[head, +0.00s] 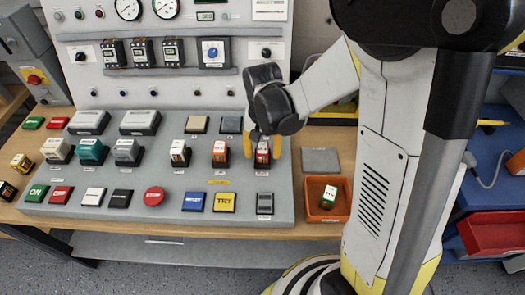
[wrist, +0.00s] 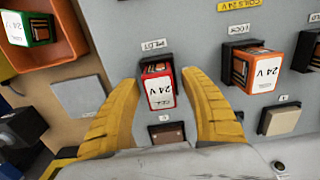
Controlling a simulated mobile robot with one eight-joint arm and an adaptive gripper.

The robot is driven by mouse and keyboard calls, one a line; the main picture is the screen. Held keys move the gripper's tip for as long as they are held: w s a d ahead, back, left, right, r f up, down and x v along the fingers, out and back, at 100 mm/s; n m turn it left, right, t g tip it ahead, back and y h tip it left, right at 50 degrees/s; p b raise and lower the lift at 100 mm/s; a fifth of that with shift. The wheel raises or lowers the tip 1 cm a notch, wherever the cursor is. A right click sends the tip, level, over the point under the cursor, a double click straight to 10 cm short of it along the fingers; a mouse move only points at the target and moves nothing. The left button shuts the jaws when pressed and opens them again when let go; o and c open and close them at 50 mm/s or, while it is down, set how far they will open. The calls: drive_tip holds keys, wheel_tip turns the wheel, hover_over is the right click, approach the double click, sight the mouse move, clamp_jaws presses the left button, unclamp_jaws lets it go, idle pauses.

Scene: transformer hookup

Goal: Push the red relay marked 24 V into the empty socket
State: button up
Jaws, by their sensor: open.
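The red relay marked 24 V (head: 262,155) stands at the right end of the row of relays on the grey sloped board. In the wrist view the red relay (wrist: 161,92) sits upright in the dark socket labelled PILOT; I cannot tell how deep it is in. My gripper (head: 262,158) is over it, open. In the wrist view my gripper (wrist: 159,80) has one yellow finger on each side of the relay, with visible gaps and no contact. No empty socket shows clearly; the socket under the relay is mostly hidden by it.
An orange bin (head: 313,212) with a green-based relay (head: 329,195) lies to the right, beside a grey plate (head: 321,160). The meter panel (head: 180,45) rises behind.

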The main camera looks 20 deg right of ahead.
drive_tip(key=shift+r+p, duration=1.85)
drive_tip(key=shift+r, duration=0.7)
drive_tip(key=shift+f, duration=0.1)
wheel_tip(320, 180, up, 12)
drive_tip(key=s+r+n+t, duration=0.3)
drive_tip(key=s+t, duration=0.4)
drive_tip(key=s, duration=0.3)
drive_tip(key=shift+s+r+n, duration=0.15)
drive_tip(key=shift+s+n, duration=0.25)
drive_tip(key=shift+n, duration=0.3)
